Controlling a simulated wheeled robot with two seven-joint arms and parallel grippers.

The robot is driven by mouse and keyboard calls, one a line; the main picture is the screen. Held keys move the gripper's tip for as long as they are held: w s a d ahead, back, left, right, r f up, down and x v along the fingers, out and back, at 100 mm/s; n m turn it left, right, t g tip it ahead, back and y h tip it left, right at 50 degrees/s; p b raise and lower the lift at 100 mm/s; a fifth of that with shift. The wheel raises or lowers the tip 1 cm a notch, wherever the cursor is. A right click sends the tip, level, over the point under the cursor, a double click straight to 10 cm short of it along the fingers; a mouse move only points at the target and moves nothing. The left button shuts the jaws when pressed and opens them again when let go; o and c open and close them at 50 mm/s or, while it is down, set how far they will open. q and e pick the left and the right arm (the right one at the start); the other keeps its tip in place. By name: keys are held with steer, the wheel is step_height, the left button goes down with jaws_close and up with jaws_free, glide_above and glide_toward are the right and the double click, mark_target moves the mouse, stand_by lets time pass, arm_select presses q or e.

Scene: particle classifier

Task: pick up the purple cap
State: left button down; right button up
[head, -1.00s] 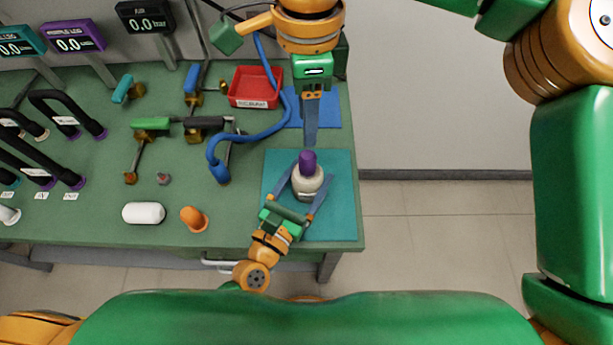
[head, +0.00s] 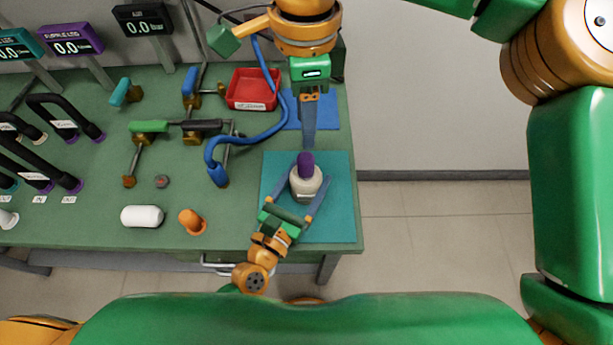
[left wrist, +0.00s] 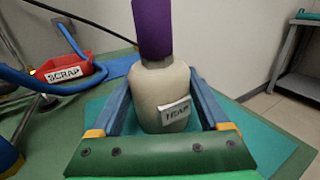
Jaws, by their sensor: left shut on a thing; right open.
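The purple cap (head: 306,163) sits on top of a pale, cream-coloured bottle (head: 304,186) over the teal mat. In the left wrist view the cap (left wrist: 154,28) rises from the bottle's neck, its top cut off by the frame. The bottle (left wrist: 158,92) bears a white label. My left gripper (head: 301,190) is shut on the bottle, one blue finger on each side. My right gripper (head: 308,146) is open and points down the picture from the top, its fingertips close above the cap in the picture. I cannot tell whether they touch it. The right fingers overlap, hiding their gap.
The teal mat (head: 335,222) lies at the bench's right edge, with a blue mat (head: 328,112) behind it. A red scrap tray (head: 252,88), a blue hose (head: 245,138) and valves stand to the left. An orange cone (head: 192,221) and white capsule (head: 142,215) lie at front.

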mark_target(305, 156)
steer(key=shift+o, duration=2.3)
steer(key=shift+s+a+r+m, duration=0.1)
steer(key=shift+a+m, duration=0.1)
steer(key=shift+m, duration=0.3)
step_height(305, 156, down, 11)
steer(key=m, duration=0.3)
steer(key=shift+d+m, duration=0.15)
steer(key=shift+m, duration=0.15)
steer(key=shift+r, duration=0.1)
jaws_close()
